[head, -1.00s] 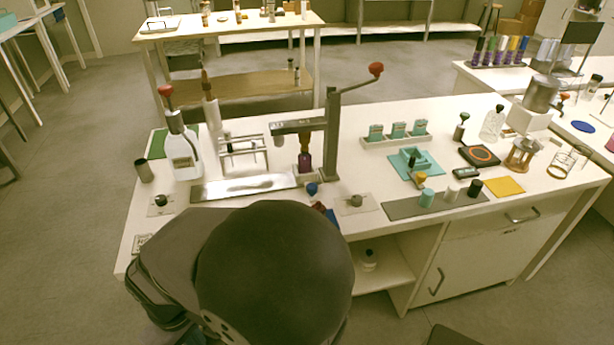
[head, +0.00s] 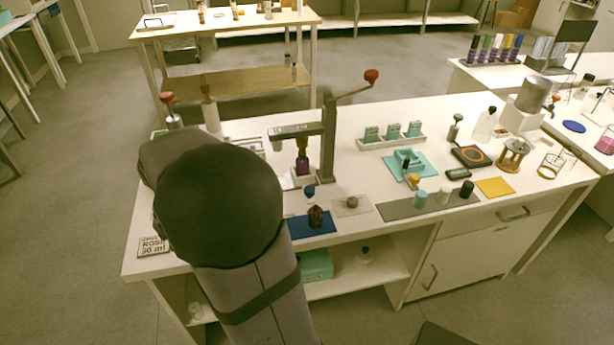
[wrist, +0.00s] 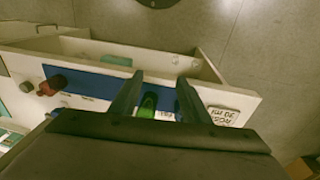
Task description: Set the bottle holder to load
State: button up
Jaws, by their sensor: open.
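The press (head: 328,140) stands mid-bench in the head view, with its red-knobbed lever raised to the right. A purple bottle (head: 302,165) stands upright in a pale holder (head: 304,181) under the press head. A blue knob (head: 309,191) shows just in front of the holder. I cannot read any setting on it. My gripper (wrist: 160,78) is open in the wrist view, with nothing clearly held. A green object (wrist: 148,104) shows between its fingers, partly hidden. In the head view my arm hides the gripper and the bench's left part.
A blue mat (head: 298,226) with a dark red stopper-like piece (head: 316,216) lies at the front edge. A grey dial plate (head: 352,206) lies right of the mat. The bench's right side holds several bottles and trays.

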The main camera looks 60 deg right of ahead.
jog(key=d+r+m+p, duration=0.2)
jog(key=d+r+m, duration=0.45)
jog(key=d, duration=0.55)
jog(key=m+g+h+b, duration=0.2)
jog(key=m+h, duration=0.1)
jog(key=m, duration=0.4)
send_near(309, 189)
jog(key=shift+t, duration=0.3)
jog(key=shift+s+p+x, duration=0.15)
jog(key=shift+p+x, duration=0.1)
jog(key=shift+x, duration=1.85)
jog(key=shift+s+p+x, duration=0.1)
jog(key=shift+p+x, duration=0.1)
jog(key=shift+x, duration=1.9)
jog(key=shift+r, duration=0.1)
grip_shut()
